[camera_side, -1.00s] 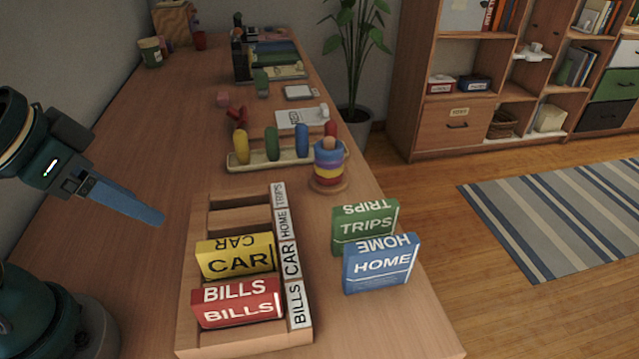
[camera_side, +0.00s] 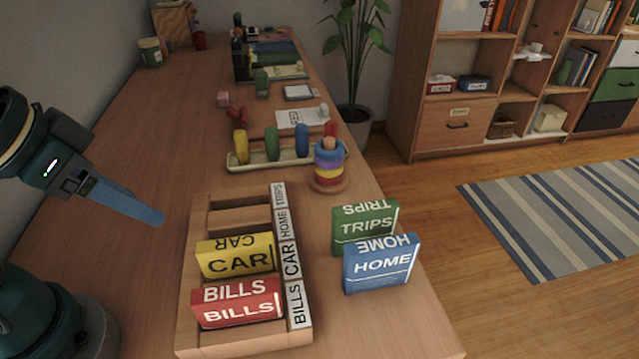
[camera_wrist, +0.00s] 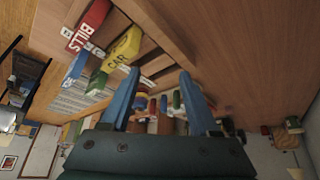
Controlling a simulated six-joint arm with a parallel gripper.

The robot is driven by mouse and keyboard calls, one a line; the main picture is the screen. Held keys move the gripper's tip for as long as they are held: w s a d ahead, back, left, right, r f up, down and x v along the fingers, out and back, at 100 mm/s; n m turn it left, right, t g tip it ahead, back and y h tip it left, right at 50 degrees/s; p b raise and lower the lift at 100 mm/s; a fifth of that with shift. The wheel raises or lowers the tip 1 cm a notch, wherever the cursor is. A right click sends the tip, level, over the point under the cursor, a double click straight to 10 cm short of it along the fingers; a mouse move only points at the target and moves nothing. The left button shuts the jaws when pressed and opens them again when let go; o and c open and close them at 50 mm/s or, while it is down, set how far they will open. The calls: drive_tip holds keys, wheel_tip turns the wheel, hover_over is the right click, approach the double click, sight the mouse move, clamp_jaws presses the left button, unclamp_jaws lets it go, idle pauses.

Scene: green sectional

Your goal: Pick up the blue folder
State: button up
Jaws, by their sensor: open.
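The blue folder (camera_side: 381,265), labelled HOME, stands on the desk to the right of the wooden rack, in front of the green TRIPS folder (camera_side: 364,228). My gripper (camera_side: 156,217) is at the left of the side view, above the desk and left of the rack, well apart from the blue folder. In the wrist view its two blue fingers (camera_wrist: 158,82) are spread with nothing between them. The wooden rack (camera_side: 186,318) holds the yellow CAR folder (camera_side: 236,257) and the red BILLS folder (camera_side: 238,304). Its slots behind CAR are empty.
A ring stacker (camera_side: 328,168) and a tray of coloured pegs (camera_side: 240,160) stand behind the rack. The desk's right edge runs close to the blue folder. The desk (camera_side: 150,130) is clear left of the rack. Books and small items lie farther back.

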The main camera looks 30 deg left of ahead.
idle(0.3)
drive_tip(key=w+d+r+m+g+h, duration=0.15)
drive_tip(key=w+d+r+m, duration=0.25)
drive_tip(key=w+d+r, duration=0.55)
drive_tip(key=m+h, duration=0.2)
drive_tip(key=m, duration=0.3)
hover_over(377, 245)
wheel_tip(377, 245, down, 5)
drive_tip(key=shift+g, duration=0.45)
wheel_tip(377, 245, down, 14)
drive_tip(key=shift+r, duration=0.15)
drive_tip(key=shift+x, duration=2.8)
drive_tip(key=shift+a, duration=0.1)
clamp_jaws()
